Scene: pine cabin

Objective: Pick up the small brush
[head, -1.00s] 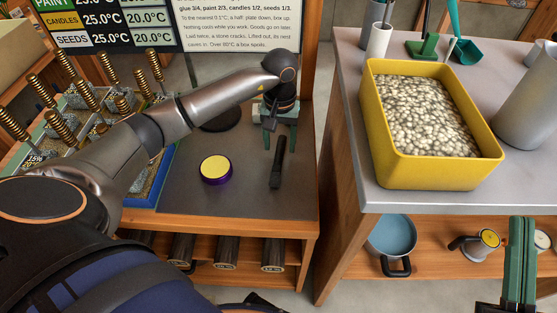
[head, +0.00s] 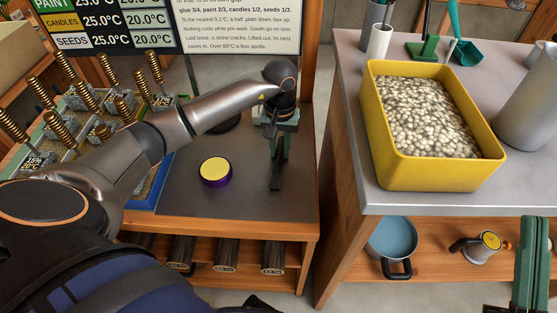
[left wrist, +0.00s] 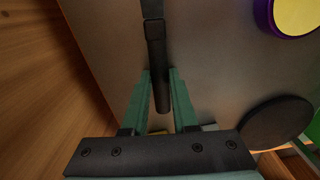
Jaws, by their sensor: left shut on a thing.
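The small brush (head: 274,183), dark and slim, is at the right part of the grey bench top in the head view. My left gripper (head: 278,158) is over its far part, with its green fingers pointing down. In the left wrist view the brush (left wrist: 154,38) runs between the two fingers (left wrist: 160,76) of that gripper, which is shut on its handle. Whether the brush is clear of the bench I cannot tell. My right gripper (head: 532,262) shows only in part at the lower right, away from the brush; its opening is unclear.
A purple tin with a yellow top (head: 215,171) stands left of the brush. Across a gap, the right table holds a yellow bin (head: 440,176) of pale pebbles. The front of the grey bench (head: 235,205) is clear.

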